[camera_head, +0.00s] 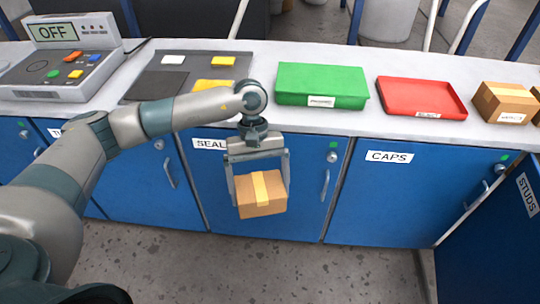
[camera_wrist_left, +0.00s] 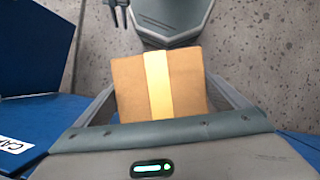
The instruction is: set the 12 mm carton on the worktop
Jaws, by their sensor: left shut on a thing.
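A brown carton with a yellow tape band (camera_head: 261,194) hangs in my left gripper (camera_head: 259,185), in front of the blue cabinet doors and below the worktop's front edge. My left gripper is shut on it, one finger on each side. The same carton (camera_wrist_left: 160,83) fills the middle of the left wrist view, with floor beyond it. No size mark shows on its visible faces. The grey worktop (camera_head: 365,122) runs across the head view behind and above the carton. My right gripper is not in view.
On the worktop stand a control box reading OFF (camera_head: 62,58), a dark mat with coloured plates (camera_head: 155,84), a green tray (camera_head: 321,84), a red tray (camera_head: 422,96) and another carton (camera_head: 505,101). Narrow bare strips lie between them. Cabinet doors (camera_head: 385,195) stand shut below.

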